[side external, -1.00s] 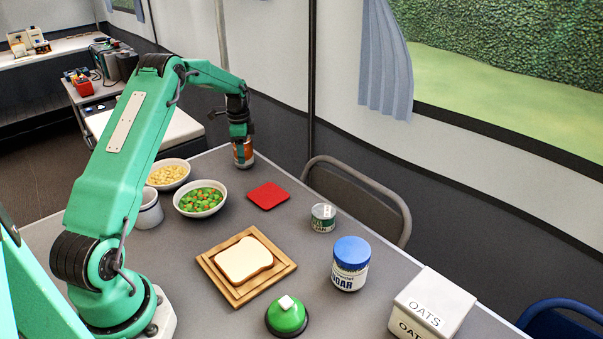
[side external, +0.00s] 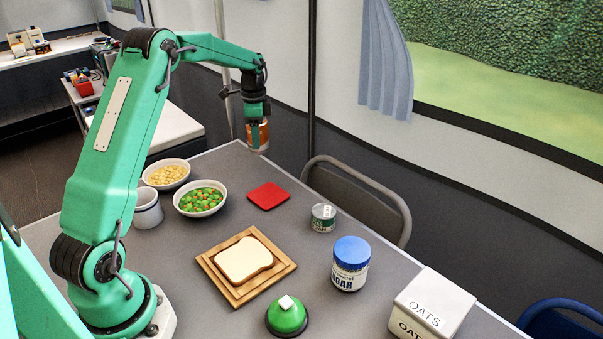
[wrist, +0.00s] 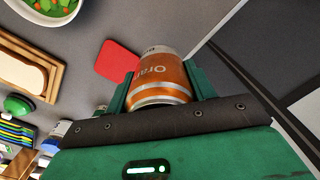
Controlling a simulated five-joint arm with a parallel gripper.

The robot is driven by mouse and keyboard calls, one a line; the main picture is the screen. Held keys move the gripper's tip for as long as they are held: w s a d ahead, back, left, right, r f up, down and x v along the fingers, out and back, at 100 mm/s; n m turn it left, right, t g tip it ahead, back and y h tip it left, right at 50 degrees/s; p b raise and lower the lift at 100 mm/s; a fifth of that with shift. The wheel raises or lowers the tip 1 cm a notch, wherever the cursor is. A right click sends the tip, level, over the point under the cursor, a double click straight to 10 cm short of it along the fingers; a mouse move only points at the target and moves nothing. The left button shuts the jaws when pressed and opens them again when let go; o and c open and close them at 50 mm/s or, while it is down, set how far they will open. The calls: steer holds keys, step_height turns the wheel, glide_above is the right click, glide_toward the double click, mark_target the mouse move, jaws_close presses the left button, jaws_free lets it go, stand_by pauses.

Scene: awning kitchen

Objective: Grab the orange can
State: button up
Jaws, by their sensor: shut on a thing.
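The orange can (side external: 258,136) is between the fingers of my gripper (side external: 257,122), above the far corner of the table in the side view. The can also shows in the wrist view (wrist: 162,78), orange with a pale metal rim and part of a label. My gripper, also in the wrist view (wrist: 160,92), is shut on it, one green finger on each side. The can appears clear of the table top.
A red square mat (side external: 268,195), a bowl of mixed vegetables (side external: 201,208) and a bowl of yellow food (side external: 166,184) lie nearest. A small tin (side external: 323,218), sugar jar (side external: 350,274), bread board (side external: 222,283) and oats box (side external: 461,300) stand farther off.

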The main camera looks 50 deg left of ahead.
steer(key=shift+w+d+r, duration=0.1)
steer(key=shift+d+r, duration=0.45)
steer(key=shift+d, duration=0.35)
steer(key=shift+d+r, duration=0.5)
steer(key=shift+d, duration=0.35)
